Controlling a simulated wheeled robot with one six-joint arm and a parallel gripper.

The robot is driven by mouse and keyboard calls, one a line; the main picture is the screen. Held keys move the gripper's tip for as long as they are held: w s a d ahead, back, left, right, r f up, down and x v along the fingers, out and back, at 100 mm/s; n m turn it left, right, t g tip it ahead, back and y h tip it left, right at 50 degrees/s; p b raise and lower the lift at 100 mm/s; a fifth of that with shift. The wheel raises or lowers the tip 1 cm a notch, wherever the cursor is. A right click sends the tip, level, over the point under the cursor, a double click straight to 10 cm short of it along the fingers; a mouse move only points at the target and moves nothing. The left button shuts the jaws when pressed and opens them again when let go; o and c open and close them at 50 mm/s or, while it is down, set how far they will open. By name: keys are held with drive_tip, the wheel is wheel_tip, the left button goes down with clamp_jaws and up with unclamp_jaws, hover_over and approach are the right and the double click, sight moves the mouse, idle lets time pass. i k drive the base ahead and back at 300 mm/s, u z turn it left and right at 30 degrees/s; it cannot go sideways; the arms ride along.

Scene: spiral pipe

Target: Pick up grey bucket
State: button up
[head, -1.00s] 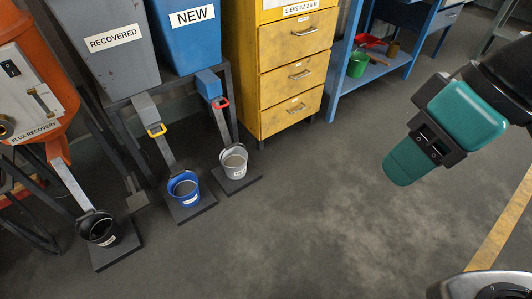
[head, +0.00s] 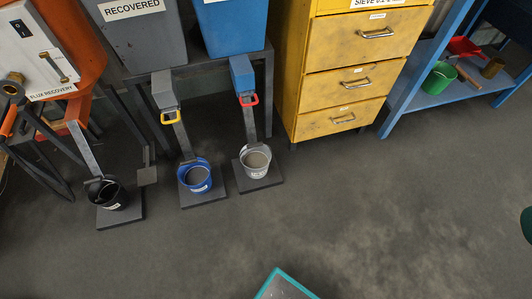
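The grey bucket (head: 255,163) stands upright on a dark square plate (head: 262,185) on the floor, right of the blue bucket. It has a pale label on its front and grey material inside. A sloping grey chute (head: 250,125) with a red handle (head: 249,100) comes down behind it from the blue bin (head: 232,35). The gripper's fingers are out of view.
A blue bucket (head: 194,183) and a black bucket (head: 111,197) stand on plates to the left. A yellow drawer cabinet (head: 298,70) and a blue shelf (head: 415,100) with a green bucket (head: 438,79) stand to the right.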

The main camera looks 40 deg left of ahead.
sight(255, 158)
drive_tip(key=u, duration=0.35)
drive_tip(key=i, duration=0.55)
drive_tip(key=u, duration=0.9)
drive_tip(key=i, duration=0.4)
drive_tip(key=u, duration=0.5)
